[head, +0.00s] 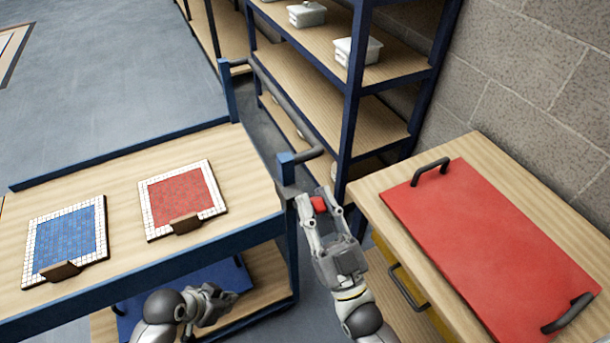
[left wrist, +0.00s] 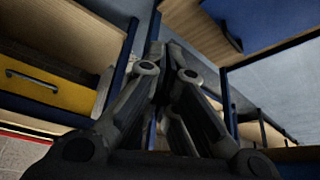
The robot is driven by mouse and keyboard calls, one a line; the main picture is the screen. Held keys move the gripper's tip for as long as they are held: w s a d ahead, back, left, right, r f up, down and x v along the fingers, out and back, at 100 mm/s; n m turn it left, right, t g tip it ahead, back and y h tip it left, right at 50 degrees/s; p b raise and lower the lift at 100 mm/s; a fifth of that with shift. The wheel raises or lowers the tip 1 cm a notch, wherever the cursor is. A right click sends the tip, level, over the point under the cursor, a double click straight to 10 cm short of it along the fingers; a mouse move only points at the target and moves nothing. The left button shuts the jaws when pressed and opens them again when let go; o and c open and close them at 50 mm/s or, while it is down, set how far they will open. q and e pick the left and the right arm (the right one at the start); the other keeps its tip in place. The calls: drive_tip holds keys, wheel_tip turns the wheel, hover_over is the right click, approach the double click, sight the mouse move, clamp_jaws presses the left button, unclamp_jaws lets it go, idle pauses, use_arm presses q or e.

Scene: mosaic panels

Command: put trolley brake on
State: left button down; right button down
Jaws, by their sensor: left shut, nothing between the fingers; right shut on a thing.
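The trolley (head: 120,284) has a wooden top and a blue frame, and fills the left of the head view. A small red part (head: 319,204), which looks like its brake lever, is by the trolley's right corner post, below the grey push handle (head: 302,156). My right gripper (head: 318,202) is shut on this red part; the fingers hide its sides and base. My left gripper (head: 222,298) is shut and empty, low by the trolley's front side, apart from the brake. Its closed fingers also show in the left wrist view (left wrist: 165,75).
A blue mosaic panel (head: 67,241) and a red one (head: 181,198) lie on the trolley top. A wooden bench (head: 390,190) with a red handled board (head: 500,250) stands on the right. A blue shelf rack (head: 335,110) stands behind. Open floor (head: 110,80) lies beyond the trolley.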

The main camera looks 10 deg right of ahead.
use_arm(q)
drive_tip(key=w+d+r+m+g+h, duration=0.1)
drive_tip(key=w+d+r+g+h, duration=0.3)
drive_tip(key=r, duration=0.7)
drive_tip(key=w+d+r+m+h, duration=0.1)
drive_tip(key=w+d+r+h, duration=0.1)
drive_tip(key=w+d+r, duration=0.65)
wheel_tip(320, 180, up, 21)
drive_tip(key=w+a+g+h, duration=0.1)
drive_tip(key=g+h, duration=0.1)
drive_tip(key=g, duration=0.2)
drive_tip(key=x, duration=1.1)
drive_tip(key=shift+s+f, duration=0.4)
drive_tip(key=shift+s, duration=0.1)
drive_tip(key=shift+s+d+f, duration=0.1)
drive_tip(key=shift+s+f, duration=0.35)
drive_tip(key=shift+s, duration=0.05)
